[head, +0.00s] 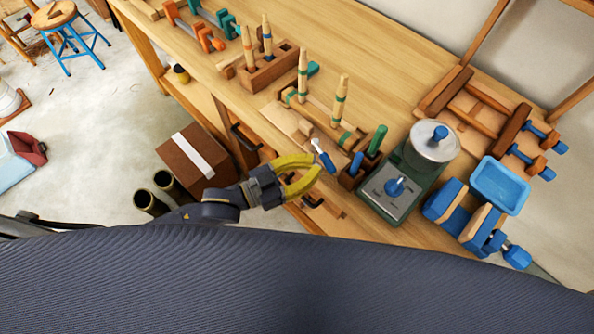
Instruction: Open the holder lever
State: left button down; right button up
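My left gripper (317,164), with yellow fingers, reaches in from the left over the bench's front edge. Its fingers look parted, with a gap between them and no object visible inside. A small lever with a blue grip and a pale metal end (323,155) is just beyond the fingertips; I cannot tell whether they touch. A wooden holder (350,180) with blue and green handles stands just right of it. I cannot tell for sure which part is the holder lever. My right gripper is not in view.
The wooden workbench (375,60) carries a block with upright chisels (270,68), a green scale-like device (395,190), a blue tray (500,185) and blue-and-wood clamps (465,210). A cardboard box (195,158) stands below. The bench's back middle is clear.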

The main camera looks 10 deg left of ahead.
aim_at(326, 166)
pick_arm(q)
jog(key=shift+x, duration=0.85)
jog(key=shift+d, duration=0.1)
jog(key=shift+d+n+t+y, duration=0.3)
jog(key=shift+d+n+t, duration=0.1)
jog(key=shift+t, duration=0.1)
jog(key=shift+w+n+t+y, duration=0.1)
jog(key=shift+n+t+y, duration=0.2)
jog(key=shift+t, duration=0.1)
jog(key=shift+w+d, duration=0.25)
jog(key=shift+d, duration=0.2)
